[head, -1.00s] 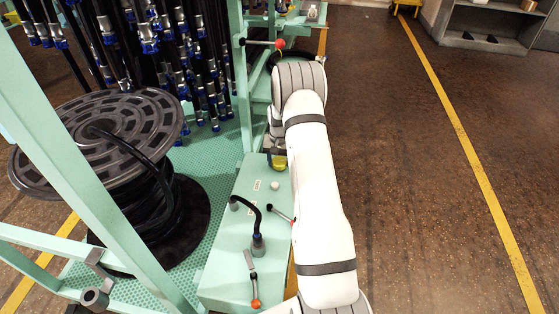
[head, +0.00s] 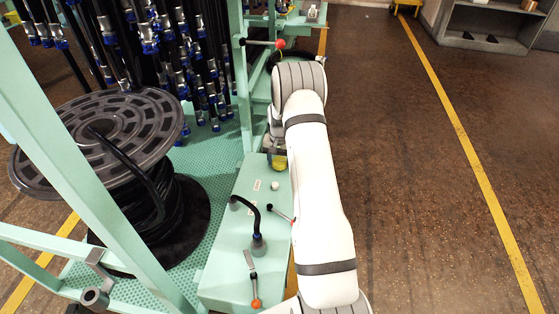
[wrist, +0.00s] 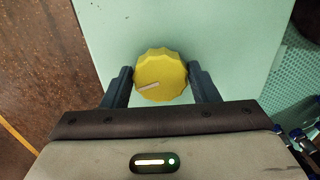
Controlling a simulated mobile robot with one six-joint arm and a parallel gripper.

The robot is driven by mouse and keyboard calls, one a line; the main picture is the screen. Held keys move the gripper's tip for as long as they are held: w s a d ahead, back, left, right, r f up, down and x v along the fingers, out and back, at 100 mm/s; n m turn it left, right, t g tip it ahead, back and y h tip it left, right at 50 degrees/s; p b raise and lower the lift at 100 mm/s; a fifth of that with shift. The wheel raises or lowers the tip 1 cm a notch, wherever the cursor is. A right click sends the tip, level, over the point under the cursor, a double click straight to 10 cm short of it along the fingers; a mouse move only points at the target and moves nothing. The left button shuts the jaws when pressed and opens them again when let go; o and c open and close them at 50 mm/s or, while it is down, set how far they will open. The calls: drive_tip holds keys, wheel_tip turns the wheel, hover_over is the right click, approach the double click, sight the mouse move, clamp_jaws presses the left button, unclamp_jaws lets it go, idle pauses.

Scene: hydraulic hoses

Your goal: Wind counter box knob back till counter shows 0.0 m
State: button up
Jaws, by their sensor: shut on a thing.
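The yellow knob (wrist: 160,72) sits on the pale green top of the counter box (wrist: 225,30). It is round with a scalloped edge and a pale pointer line toward its lower left. My gripper (wrist: 161,84) is shut on the knob, one dark finger on each side. In the head view a yellow part of the knob (head: 279,163) shows at the far end of the green box (head: 222,262), beside my arm. I cannot see the counter's reading in either view.
Levers with a red ball (head: 293,222) and an orange ball (head: 256,304), and a black hose (head: 254,208), rise from the box top. A hose reel (head: 100,135) and green frame posts stand to the left. The floor (head: 420,180) at right is open.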

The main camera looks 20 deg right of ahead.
sight(280, 162)
idle(0.8)
drive_tip(key=o, duration=1)
drive_tip(key=shift+c, duration=0.2)
drive_tip(key=shift+r, duration=0.1)
wheel_tip(280, 162, up, 8)
drive_tip(key=shift+f+p, duration=0.15)
drive_tip(key=shift+p, duration=0.8)
